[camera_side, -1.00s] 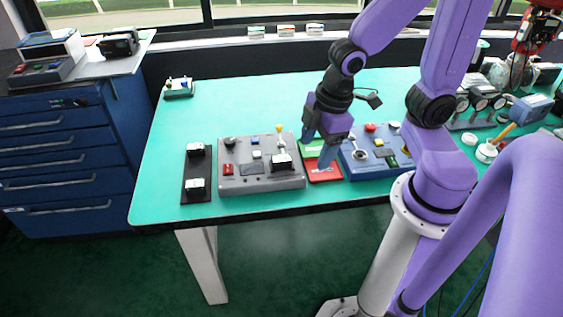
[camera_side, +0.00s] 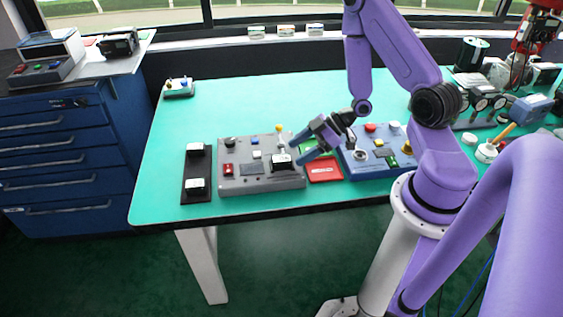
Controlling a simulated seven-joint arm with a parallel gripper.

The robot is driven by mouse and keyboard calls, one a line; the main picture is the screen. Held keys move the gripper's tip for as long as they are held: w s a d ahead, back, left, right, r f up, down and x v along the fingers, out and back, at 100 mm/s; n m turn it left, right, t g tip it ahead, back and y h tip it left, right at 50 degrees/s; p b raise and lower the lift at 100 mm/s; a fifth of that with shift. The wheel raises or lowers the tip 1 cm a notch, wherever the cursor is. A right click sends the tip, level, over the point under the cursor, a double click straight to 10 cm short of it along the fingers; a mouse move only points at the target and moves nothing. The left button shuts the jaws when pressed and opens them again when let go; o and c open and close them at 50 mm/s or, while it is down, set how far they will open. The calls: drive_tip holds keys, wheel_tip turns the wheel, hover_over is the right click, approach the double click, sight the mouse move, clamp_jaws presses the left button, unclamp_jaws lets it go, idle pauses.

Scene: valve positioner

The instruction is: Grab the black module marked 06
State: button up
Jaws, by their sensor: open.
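Three black modules with white tops show, and their markings are too small to read, so I cannot tell which is 06. One black module (camera_side: 281,163) sits on the right part of the grey control panel (camera_side: 235,184). Two more, a rear module (camera_side: 195,150) and a front module (camera_side: 195,186), sit on a black strip (camera_side: 183,199) left of the panel. My gripper (camera_side: 291,147) is open and empty, tilted with its fingers pointing left. It is just right of the module on the grey panel, and the fingers appear apart from it.
A lever with a yellow knob (camera_side: 279,129) stands behind the panel module. A red tray (camera_side: 325,170) lies beside the panel, and a blue control panel (camera_side: 367,171) is further right. Gauges (camera_side: 480,103) crowd the table's right end.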

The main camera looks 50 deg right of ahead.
sight(282, 157)
drive_tip(key=shift+m+t+y, duration=0.4)
drive_tip(key=shift+m+t, duration=0.2)
drive_tip(key=shift+t, duration=0.2)
drive_tip(key=shift+x, duration=3.25)
drive_tip(key=shift+d+r, duration=0.1)
drive_tip(key=c, duration=1.1)
